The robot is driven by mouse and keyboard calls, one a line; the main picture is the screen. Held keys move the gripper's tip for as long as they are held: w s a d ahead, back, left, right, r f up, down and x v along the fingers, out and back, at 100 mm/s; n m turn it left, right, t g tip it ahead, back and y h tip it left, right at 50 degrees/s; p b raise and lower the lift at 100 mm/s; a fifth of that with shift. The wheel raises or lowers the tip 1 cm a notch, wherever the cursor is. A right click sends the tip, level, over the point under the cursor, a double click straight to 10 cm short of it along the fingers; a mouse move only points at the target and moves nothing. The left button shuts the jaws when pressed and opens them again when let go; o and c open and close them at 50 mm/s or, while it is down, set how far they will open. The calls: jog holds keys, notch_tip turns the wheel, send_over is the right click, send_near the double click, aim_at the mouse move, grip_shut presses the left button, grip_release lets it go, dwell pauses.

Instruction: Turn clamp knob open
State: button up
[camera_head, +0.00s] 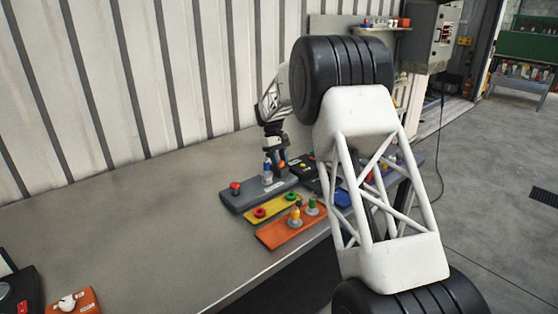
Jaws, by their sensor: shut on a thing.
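My gripper (276,160) is at the back of the bench, pointing down over the right part of a grey panel (240,201). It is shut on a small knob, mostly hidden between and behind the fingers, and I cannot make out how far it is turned. A blue-and-grey upright piece (267,172) stands on the panel just left of the fingers. A small orange patch (282,164) shows at the fingers. A red knob (235,187) sits at the panel's left end, apart from the gripper.
A yellow plate (273,208) with red and green rings and an orange plate (272,238) with yellow and green posts lie in front. A dark panel (306,168) is to the right. The bench's left middle (140,225) is clear; a corrugated wall (150,80) stands behind.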

jog(key=shift+m+y, duration=0.3)
jog(key=shift+m, duration=0.6)
jog(key=o, duration=0.9)
jog(key=shift+r, duration=0.1)
jog(key=shift+v, duration=3.8)
jog(key=shift+w, duration=0.1)
